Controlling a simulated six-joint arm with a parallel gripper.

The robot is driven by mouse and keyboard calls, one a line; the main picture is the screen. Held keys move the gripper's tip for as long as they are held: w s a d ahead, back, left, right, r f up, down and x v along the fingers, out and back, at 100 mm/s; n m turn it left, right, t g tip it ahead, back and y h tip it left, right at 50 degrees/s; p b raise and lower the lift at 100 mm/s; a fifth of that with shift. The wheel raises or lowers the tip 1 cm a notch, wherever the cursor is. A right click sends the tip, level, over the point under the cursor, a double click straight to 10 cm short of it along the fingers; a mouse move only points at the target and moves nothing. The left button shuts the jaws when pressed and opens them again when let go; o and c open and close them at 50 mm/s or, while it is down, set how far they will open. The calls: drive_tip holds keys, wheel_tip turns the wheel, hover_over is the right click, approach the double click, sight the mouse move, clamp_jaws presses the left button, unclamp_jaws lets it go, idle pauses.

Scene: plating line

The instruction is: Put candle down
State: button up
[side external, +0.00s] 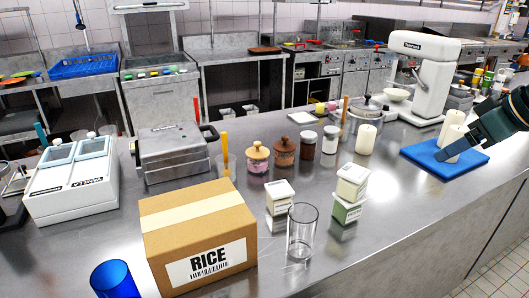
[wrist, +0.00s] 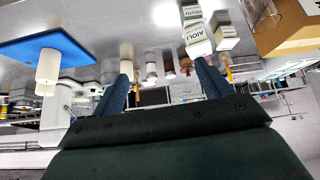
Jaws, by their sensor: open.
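Two white candles stand upright on a blue mat (side external: 420,150) at the right of the counter in the side external view: a rear one (side external: 456,117) and a front one (side external: 450,145). A third white candle (side external: 366,138) stands on the bare counter left of the mat. In the wrist view the mat (wrist: 25,47) is at upper left with a candle (wrist: 47,67) on it. My gripper (side external: 465,143) comes in from the right, over or beside the mat, partly covering the front candle. In the wrist view its fingers (wrist: 162,70) are apart, with no candle held.
Jars (side external: 308,144), a pot (side external: 366,112) and a white mixer (side external: 425,75) stand left of and behind the mat. Stacked boxes (side external: 352,185), a glass (side external: 302,230) and a rice carton (side external: 195,235) are nearer. Bare counter lies in front of the third candle.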

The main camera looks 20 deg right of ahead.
drive_tip(key=s+a+f+m+g, duration=0.1)
drive_tip(key=s+a, duration=0.3)
drive_tip(key=s, duration=1)
drive_tip(key=shift+s+f+g+h, duration=0.15)
drive_tip(key=shift+f+g+h, duration=0.15)
drive_tip(key=shift+f, duration=0.35)
